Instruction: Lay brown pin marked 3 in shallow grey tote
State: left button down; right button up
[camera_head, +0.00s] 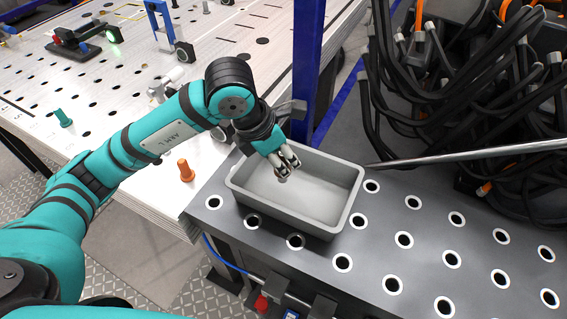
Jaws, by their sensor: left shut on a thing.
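The shallow grey tote (340,207) stands on the dark perforated table, open side up, its visible floor bare. My left gripper (286,166) reaches in from the left, pointing down over the tote's left half. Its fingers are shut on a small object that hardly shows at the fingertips. I cannot read its colour or any mark, nor tell whether it touches the tote floor. An orange-brown pin (186,170) stands upright on the white table, left of the tote; no number is readable on it. My right gripper is not in view.
The dark table (430,222) has several white-rimmed holes and free room right of the tote. A blue post (307,70) rises behind the tote. A metal bar (470,153) and black cables lie at right. A green pin (63,118) stands on the white table.

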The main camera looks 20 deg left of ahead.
aim_at(281, 180)
pick_arm(q)
notch_tip(281, 180, down, 3)
jog(key=shift+w+r+p, duration=0.1)
jog(key=shift+p, duration=0.2)
jog(key=shift+f+b, duration=0.2)
jog(key=shift+b, duration=0.1)
jog(key=c, duration=1.4)
grip_release()
jog(key=shift+o, duration=1.4)
jog(key=shift+r, duration=0.1)
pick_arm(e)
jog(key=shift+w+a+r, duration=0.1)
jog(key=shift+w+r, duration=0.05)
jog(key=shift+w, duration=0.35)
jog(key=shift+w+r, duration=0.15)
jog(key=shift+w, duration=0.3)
